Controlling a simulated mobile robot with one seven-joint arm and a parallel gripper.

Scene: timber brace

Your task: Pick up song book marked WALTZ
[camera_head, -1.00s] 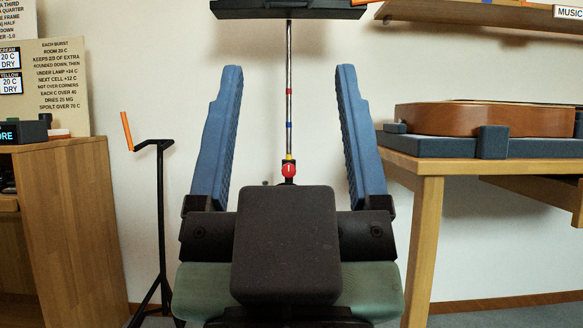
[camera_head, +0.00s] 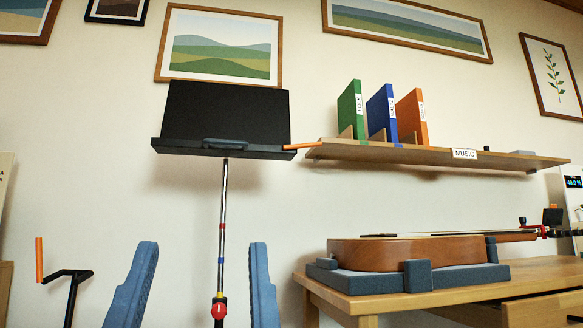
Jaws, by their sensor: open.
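Three song books stand on the wall shelf in the head view: a green one (camera_head: 350,110), a blue one (camera_head: 382,113) and an orange one (camera_head: 412,117). Each has a pale spine label, but the lettering is too small for me to tell surely which is marked WALTZ. My gripper (camera_head: 203,245) points up at the bottom of the view with its two blue fingers wide apart. It is open, with nothing held between the fingers. It is left of the books and lower in the picture; its base is out of view.
The wooden shelf (camera_head: 340,151) carries a MUSIC sign (camera_head: 464,154). A black music stand (camera_head: 228,112) rises left of it, its pole showing between my fingers. A guitar (camera_head: 390,253) lies on grey blocks on a wooden table (camera_head: 400,299). A black stand with an orange tip (camera_head: 39,260) is at left.

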